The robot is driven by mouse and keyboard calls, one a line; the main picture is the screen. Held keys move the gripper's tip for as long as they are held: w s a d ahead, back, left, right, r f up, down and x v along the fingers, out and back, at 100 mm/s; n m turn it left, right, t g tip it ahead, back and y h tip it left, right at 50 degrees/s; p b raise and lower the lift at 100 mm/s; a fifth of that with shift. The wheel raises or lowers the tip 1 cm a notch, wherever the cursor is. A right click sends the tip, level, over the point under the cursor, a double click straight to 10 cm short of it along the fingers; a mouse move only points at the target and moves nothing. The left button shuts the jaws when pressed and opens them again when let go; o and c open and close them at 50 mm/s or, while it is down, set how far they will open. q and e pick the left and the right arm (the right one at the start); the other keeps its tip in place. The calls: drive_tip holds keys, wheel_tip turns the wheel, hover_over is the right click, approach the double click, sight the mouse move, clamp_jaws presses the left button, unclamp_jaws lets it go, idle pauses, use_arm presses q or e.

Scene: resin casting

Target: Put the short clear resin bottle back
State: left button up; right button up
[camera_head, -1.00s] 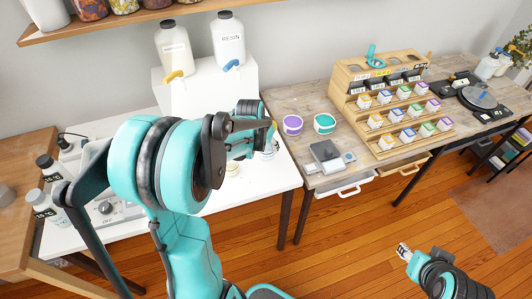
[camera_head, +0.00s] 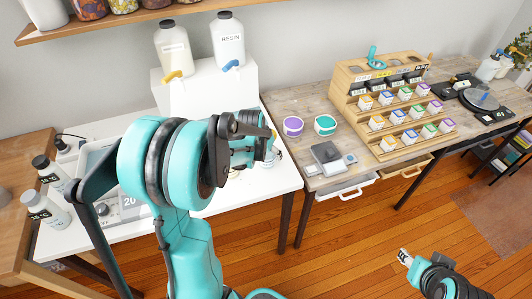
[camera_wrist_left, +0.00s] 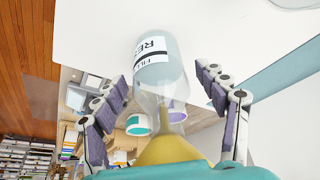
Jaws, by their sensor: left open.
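A clear bottle (camera_wrist_left: 160,62) with a white label, partly reading "FILL" and "RES", shows in the left wrist view between my left gripper's fingers. Its near end tapers to a yellow part. My left gripper (camera_wrist_left: 165,92) is open around it, with visible gaps on both sides. In the head view my left gripper (camera_head: 264,146) is above the right side of the white table (camera_head: 272,187), and my arm mostly hides the bottle. My right gripper (camera_head: 404,257) is low at the right, over the floor, away from the tables; its finger opening is unclear.
Two large jugs (camera_head: 229,42) with taps stand on a white block (camera_head: 205,96). Purple (camera_head: 293,127) and teal (camera_head: 325,125) tubs, a small scale (camera_head: 327,154) and a wooden rack (camera_head: 390,110) of small boxes occupy the wooden table. White bottles (camera_head: 46,208) and a device (camera_head: 130,205) are at left.

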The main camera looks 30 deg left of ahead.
use_arm(q)
drive_tip(key=shift+r, duration=0.2)
drive_tip(key=p+v, duration=0.5)
drive_tip(key=v, duration=0.6)
drive_tip(key=s+d+r+m+t, duration=0.1)
drive_tip(key=s+d+r, duration=0.4)
drive_tip(key=s+d, duration=0.9)
drive_tip(key=shift+d+t, duration=0.5)
drive_tip(key=shift+t, duration=0.3)
